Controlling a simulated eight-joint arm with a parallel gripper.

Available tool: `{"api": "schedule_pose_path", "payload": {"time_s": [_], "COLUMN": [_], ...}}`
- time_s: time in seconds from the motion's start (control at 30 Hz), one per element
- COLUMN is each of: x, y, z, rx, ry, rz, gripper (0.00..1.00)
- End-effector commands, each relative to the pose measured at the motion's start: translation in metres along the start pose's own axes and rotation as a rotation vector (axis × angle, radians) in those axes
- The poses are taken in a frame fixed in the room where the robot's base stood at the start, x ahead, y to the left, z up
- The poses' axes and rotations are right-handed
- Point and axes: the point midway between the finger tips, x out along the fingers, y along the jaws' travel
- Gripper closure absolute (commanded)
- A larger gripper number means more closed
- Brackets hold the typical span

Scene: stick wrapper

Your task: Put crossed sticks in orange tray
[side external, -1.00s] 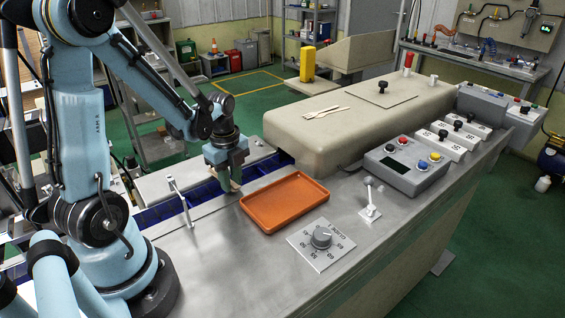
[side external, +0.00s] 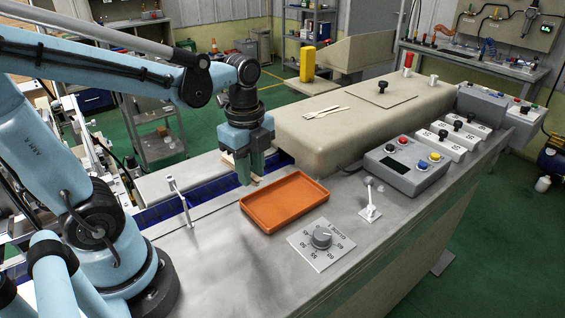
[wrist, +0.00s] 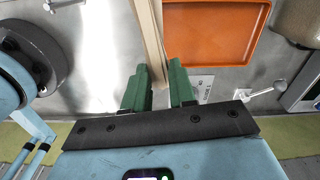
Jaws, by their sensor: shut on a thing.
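The orange tray (side external: 285,202) lies flat and empty on the metal worktop. It also shows at the top right of the wrist view (wrist: 212,32). My gripper (side external: 248,178) hangs just behind the tray's left end, at the edge of the blue conveyor. In the wrist view my gripper's green fingers (wrist: 164,84) are shut on pale wooden sticks (wrist: 150,35), seen almost edge-on, left of the tray. I cannot tell whether these cross. Two pale crossed sticks (side external: 326,112) lie on top of the beige machine cover.
The beige cover (side external: 350,128) stands behind the tray. A dial plate (side external: 321,243) is in front of the tray, a white lever (side external: 370,203) to its right, and a white bracket (side external: 180,200) to its left. The front worktop is largely clear.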

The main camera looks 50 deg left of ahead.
Motion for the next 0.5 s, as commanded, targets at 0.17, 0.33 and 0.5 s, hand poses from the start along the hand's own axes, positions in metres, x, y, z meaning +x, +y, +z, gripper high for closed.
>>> {"api": "schedule_pose_path", "payload": {"time_s": [0.17,0.33,0.5], "x": [-0.003,-0.003,-0.004], "y": [-0.006,-0.018,-0.028], "z": [-0.012,-0.029,-0.047], "rx": [-0.134,-0.371,-0.623], "ry": [-0.001,0.002,0.01], "rz": [-0.008,-0.023,-0.036], "gripper": [1.0,1.0,1.0]}}
